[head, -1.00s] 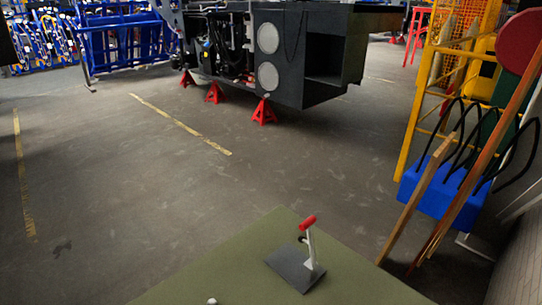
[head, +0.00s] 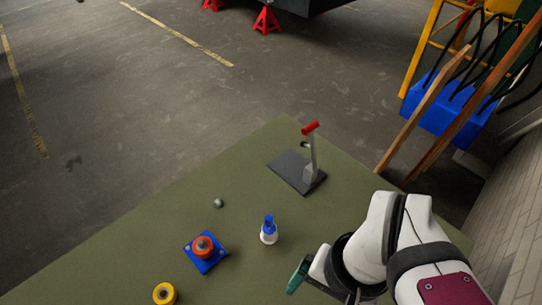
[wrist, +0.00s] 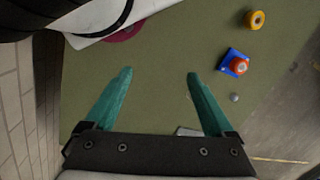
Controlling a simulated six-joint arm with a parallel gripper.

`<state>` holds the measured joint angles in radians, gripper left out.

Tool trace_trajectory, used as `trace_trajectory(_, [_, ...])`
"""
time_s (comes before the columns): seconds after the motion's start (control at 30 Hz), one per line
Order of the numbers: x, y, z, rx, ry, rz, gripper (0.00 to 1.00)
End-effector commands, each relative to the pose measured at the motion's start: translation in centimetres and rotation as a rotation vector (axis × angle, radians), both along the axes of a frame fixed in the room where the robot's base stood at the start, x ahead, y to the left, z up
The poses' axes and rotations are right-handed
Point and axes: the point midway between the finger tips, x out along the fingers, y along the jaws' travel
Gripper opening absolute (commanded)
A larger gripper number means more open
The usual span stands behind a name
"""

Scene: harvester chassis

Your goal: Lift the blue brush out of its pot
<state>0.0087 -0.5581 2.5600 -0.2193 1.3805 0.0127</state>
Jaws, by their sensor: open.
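The blue brush (head: 268,221) stands upright in a small white pot (head: 268,237) on the green table in the head view. My gripper (head: 297,277) is to the right of the pot and nearer the camera, apart from it. In the head view only one teal finger shows clearly. In the wrist view my gripper (wrist: 158,75) is open, with bare green table between its two teal fingers. I cannot make out the brush or pot in the wrist view; the right finger may hide them.
On the green table (head: 110,258), a red-orange knob on a blue plate (head: 205,262) and a yellow ring (head: 164,293) lie left of the pot. A small grey ball (head: 218,203) lies behind. A red-handled lever on a grey plate (head: 287,170) stands farther back.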

Motion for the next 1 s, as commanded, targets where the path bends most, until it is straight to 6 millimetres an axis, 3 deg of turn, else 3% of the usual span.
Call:
trace_trajectory(0.03, [0.0, 0.0, 0.0, 0.0, 0.0, 0.0, 0.78])
trace_trajectory(0.13, [0.0, 0.0, 0.0, 0.0, 0.0, 0.0, 0.6])
trace_trajectory(0.43, [0.6, 0.0, 0.2, -0.004, -0.003, 0.031, 0.59])
trace_trajectory(0.47, [1.3, 0.1, 0.3, -0.009, -0.006, 0.078, 0.59])
trace_trajectory(0.53, [4.7, 0.5, 0.8, -0.031, -0.024, 0.271, 0.59])
trace_trajectory(0.6, [9.4, 1.7, 0.7, -0.059, -0.051, 0.538, 0.59])
trace_trajectory(0.7, [15.5, 4.2, -0.7, -0.092, -0.085, 0.892, 0.59])
trace_trajectory(0.8, [19.3, 6.7, -2.4, -0.112, -0.106, 1.141, 0.59])
trace_trajectory(0.9, [20.9, 7.8, -3.6, -0.122, -0.116, 1.257, 0.59])
trace_trajectory(1.0, [21.1, 8.0, -4.7, -0.123, -0.117, 1.275, 0.59])
